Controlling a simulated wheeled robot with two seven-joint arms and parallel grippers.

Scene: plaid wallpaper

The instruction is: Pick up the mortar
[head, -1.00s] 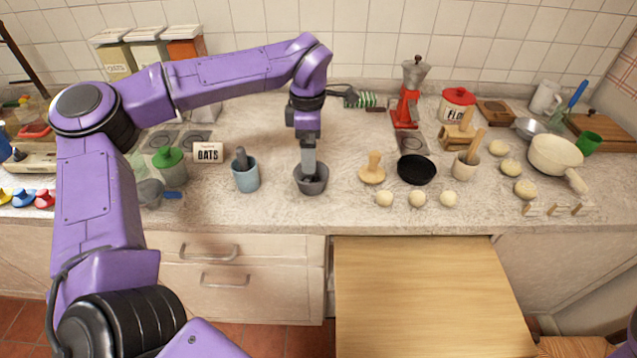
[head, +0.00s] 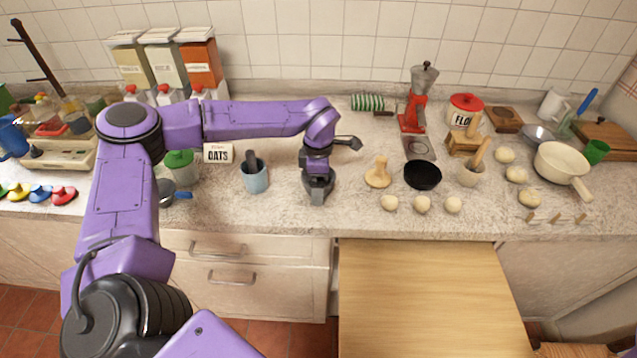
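A dark grey mortar (head: 318,190) is on the counter near its front edge, in the middle of the head view. My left gripper (head: 317,174) points down right at this mortar and hides much of it. I cannot tell whether its fingers are closed on the mortar or whether the mortar is lifted. A blue-grey mortar (head: 255,180) with a dark pestle stands to the left of it. A pale mortar (head: 467,176) with a wooden pestle stands further right. My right gripper is not in view.
A wooden dough stamp (head: 377,174), a black pan (head: 422,175) and several dough balls (head: 421,204) lie right of the gripper. An oats box (head: 218,153) stands to the left. A wooden board (head: 430,295) juts out below the counter.

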